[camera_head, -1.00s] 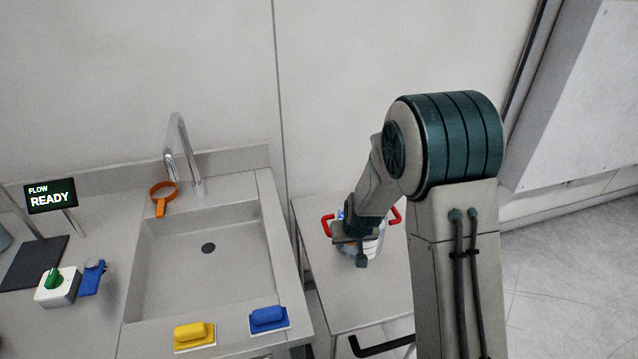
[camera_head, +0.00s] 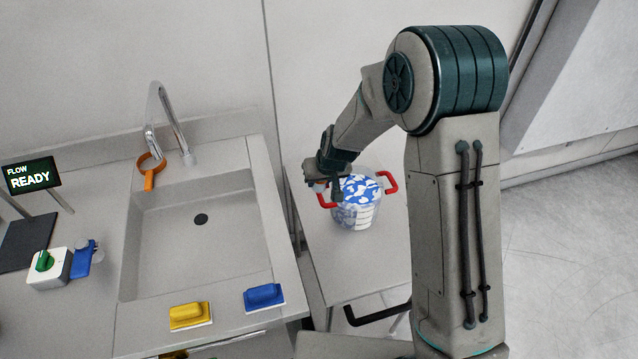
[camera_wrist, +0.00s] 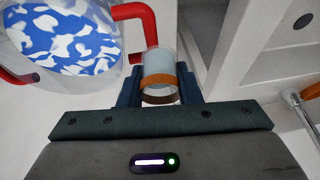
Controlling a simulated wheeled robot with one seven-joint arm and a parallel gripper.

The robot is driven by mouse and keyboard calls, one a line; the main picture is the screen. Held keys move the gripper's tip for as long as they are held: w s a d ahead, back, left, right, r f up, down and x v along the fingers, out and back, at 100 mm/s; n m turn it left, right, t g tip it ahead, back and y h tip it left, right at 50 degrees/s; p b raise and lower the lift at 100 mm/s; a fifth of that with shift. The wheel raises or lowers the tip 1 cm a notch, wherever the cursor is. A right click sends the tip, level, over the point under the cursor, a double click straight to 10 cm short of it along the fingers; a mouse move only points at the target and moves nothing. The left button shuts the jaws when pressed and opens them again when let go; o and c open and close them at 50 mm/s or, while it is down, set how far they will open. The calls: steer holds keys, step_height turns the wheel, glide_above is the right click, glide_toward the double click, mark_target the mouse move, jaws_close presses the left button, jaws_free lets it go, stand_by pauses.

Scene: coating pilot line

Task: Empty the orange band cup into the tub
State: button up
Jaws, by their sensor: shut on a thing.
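The clear tub (camera_head: 345,219) with red handles stands on a small side table; blue and white patterned material shows inside it. It also shows at the upper left of the wrist view (camera_wrist: 112,75). My gripper (camera_wrist: 158,88) is shut on the orange band cup (camera_wrist: 158,82), a small pale translucent cup, with one finger on each side of the band. In the head view my gripper (camera_head: 328,187) is beside the tub's left handle, near rim height. The cup appears outside the tub, close to a red handle. I cannot tell what the cup holds.
A sink (camera_head: 215,235) with a tap (camera_head: 170,125) lies left of the table. The side table (camera_head: 335,270) is clear in front of the tub.

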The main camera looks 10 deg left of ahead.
steer(key=d+y+b, duration=0.1)
steer(key=y, duration=0.1)
steer(key=w+d+m+g+y+b, duration=0.1)
steer(key=d+y+b, duration=0.1)
steer(key=w+d+r+g+y+b, duration=0.1)
steer(key=d+y, duration=0.1)
stand_by(0.9)
steer(key=shift+d+f+m+y+b, duration=0.3)
steer(key=shift+y+b, duration=0.1)
steer(key=shift+b, duration=0.5)
steer(key=shift+w+f+y+b, duration=0.15)
steer(key=shift+y+b, duration=0.15)
steer(key=shift+b, duration=0.25)
steer(key=shift+r+m+g+y+b, duration=0.2)
steer(key=shift+m+g+y+b, duration=0.1)
steer(key=shift+y+b, duration=0.55)
steer(key=shift+r+m+g+y+b, duration=0.2)
steer(key=shift+g+y+b, duration=0.1)
steer(key=shift+y+b, duration=0.5)
stand_by(1.5)
steer(key=shift+d+f+y+b, duration=0.15)
steer(key=shift+f+y+b, duration=0.4)
steer(key=shift+b, duration=0.6)
steer(key=shift+d+m, duration=0.1)
steer(key=shift+m, duration=0.2)
stand_by(0.4)
